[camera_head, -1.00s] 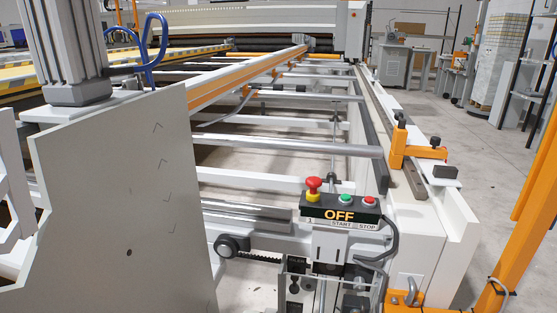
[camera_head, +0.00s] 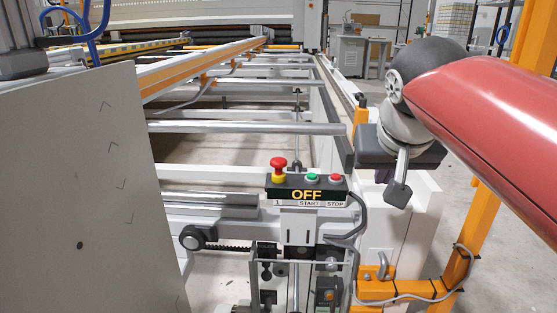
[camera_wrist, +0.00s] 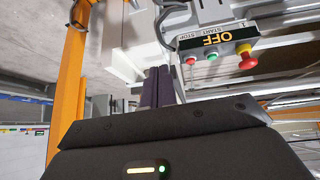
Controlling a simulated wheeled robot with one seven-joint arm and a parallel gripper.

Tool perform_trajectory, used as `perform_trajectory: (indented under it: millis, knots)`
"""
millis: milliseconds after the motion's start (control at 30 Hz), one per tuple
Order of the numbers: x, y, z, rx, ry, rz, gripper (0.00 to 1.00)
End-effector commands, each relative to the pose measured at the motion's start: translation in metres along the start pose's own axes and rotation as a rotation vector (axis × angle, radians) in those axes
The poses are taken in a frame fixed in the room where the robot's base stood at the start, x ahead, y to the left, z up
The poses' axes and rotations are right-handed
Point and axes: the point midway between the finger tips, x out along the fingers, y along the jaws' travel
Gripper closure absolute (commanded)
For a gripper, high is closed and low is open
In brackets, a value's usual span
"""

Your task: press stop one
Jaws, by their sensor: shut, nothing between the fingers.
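The control box (camera_head: 305,195) with the lit "OFF" display is labelled 1, START and STOP. Its red stop button (camera_head: 335,177) is at the right end, beside the green start button (camera_head: 312,177). A larger red mushroom knob on a yellow base (camera_head: 278,168) is at the left end. My gripper (camera_head: 383,176) is shut and empty, to the right of the box and apart from it; the arm partly hides it. In the wrist view the box is upside down, with the stop button (camera_wrist: 190,60) nearest the shut dark fingers (camera_wrist: 157,72).
An orange post (camera_head: 483,225) and bracket (camera_head: 390,290) stand at the right, below my arm. A grey cable (camera_head: 358,222) loops beside the box. A large grey panel (camera_head: 75,190) fills the left. Rails (camera_head: 245,127) of the gantry run behind.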

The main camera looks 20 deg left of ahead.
Motion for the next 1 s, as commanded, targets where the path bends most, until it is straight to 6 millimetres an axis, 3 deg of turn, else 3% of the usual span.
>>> perform_trajectory:
  millis: [33,100,200,400,567,1000]
  knots:
    - [0.003,-0.028,-0.023,-0.021,0.022,-0.016,1.0]
    - [-0.001,-0.061,-0.051,-0.03,0.054,-0.028,1.0]
    - [-0.008,-0.106,-0.079,-0.033,0.095,-0.049,1.0]
    - [-0.02,-0.165,-0.103,-0.021,0.148,-0.079,1.0]
    - [-0.024,-0.179,-0.107,-0.014,0.162,-0.087,1.0]
    - [-0.016,-0.179,-0.109,-0.013,0.161,-0.086,1.0]
